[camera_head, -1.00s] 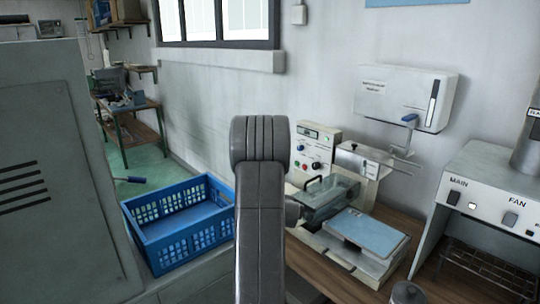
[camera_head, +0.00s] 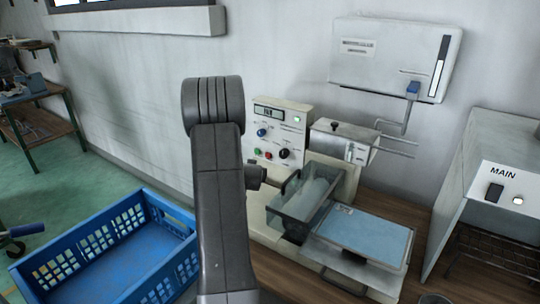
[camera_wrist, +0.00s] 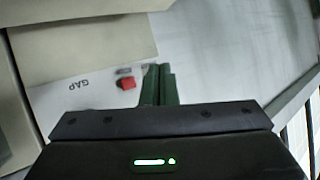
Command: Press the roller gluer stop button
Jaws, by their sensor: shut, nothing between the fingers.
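The roller gluer (camera_head: 352,172) stands on the wooden bench, with a pale control panel (camera_head: 291,120) at its back left. The panel has a small display, a blue knob, a black knob (camera_head: 284,154), a green button (camera_head: 257,152) and a red button (camera_head: 269,156). In the wrist view, a red button (camera_wrist: 127,83) shows just left of my gripper (camera_wrist: 158,70), near an upside-down GAP label. My gripper's green fingers are together and empty; contact with the panel cannot be told. In the head view my arm hides the gripper.
A blue crate (camera_head: 95,246) sits at the lower left. A white wall box (camera_head: 390,58) hangs above the gluer. A grey unit marked MAIN (camera_head: 501,172) stands at the right. A clear guard (camera_head: 304,197) and blue plate (camera_head: 362,236) are in front of the panel.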

